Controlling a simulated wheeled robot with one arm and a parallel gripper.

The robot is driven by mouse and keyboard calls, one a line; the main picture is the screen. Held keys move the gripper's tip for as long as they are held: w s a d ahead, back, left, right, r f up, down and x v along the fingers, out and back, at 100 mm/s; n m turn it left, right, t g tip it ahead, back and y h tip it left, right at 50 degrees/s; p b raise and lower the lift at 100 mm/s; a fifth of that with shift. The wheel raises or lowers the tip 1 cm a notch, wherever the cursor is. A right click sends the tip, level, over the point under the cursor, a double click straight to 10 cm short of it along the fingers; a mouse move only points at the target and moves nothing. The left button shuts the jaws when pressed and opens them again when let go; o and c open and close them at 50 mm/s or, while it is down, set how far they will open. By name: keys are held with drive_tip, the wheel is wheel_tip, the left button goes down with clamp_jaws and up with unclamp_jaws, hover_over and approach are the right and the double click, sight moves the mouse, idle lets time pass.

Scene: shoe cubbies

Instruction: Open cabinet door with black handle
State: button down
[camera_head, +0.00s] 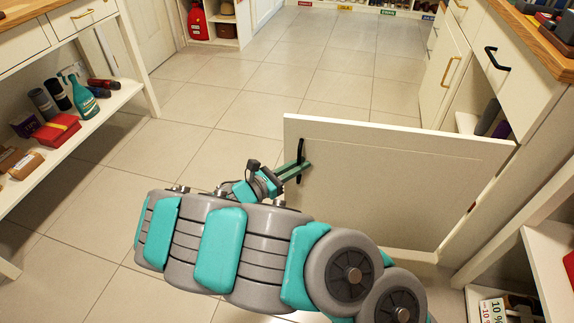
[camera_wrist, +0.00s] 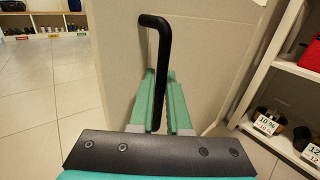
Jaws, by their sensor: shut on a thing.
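The cabinet door (camera_head: 400,175) is a cream panel standing swung out from the cabinet on the right, across the floor. Its black handle (camera_head: 300,160) is upright near the door's left edge. My gripper (camera_head: 292,172) has its green fingers at the handle. In the wrist view the black handle (camera_wrist: 155,50) rises between the green fingers (camera_wrist: 160,95), which are shut on its lower part. The door face (camera_wrist: 205,60) fills the space behind the handle. Part of the open cabinet interior shows above the door at the right.
Another drawer with a black handle (camera_head: 497,58) and a door with a brass handle (camera_head: 450,72) are on the right cabinet. A low shelf (camera_head: 75,130) with a spray bottle (camera_head: 80,97) and boxes stands at left. Tiled floor (camera_head: 260,105) between is clear.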

drive_tip(key=shift+s, duration=0.2)
drive_tip(key=c, duration=0.9)
unclamp_jaws()
drive_tip(key=v, duration=0.7)
drive_tip(key=shift+s+a, duration=0.2)
drive_tip(key=shift+a, duration=0.05)
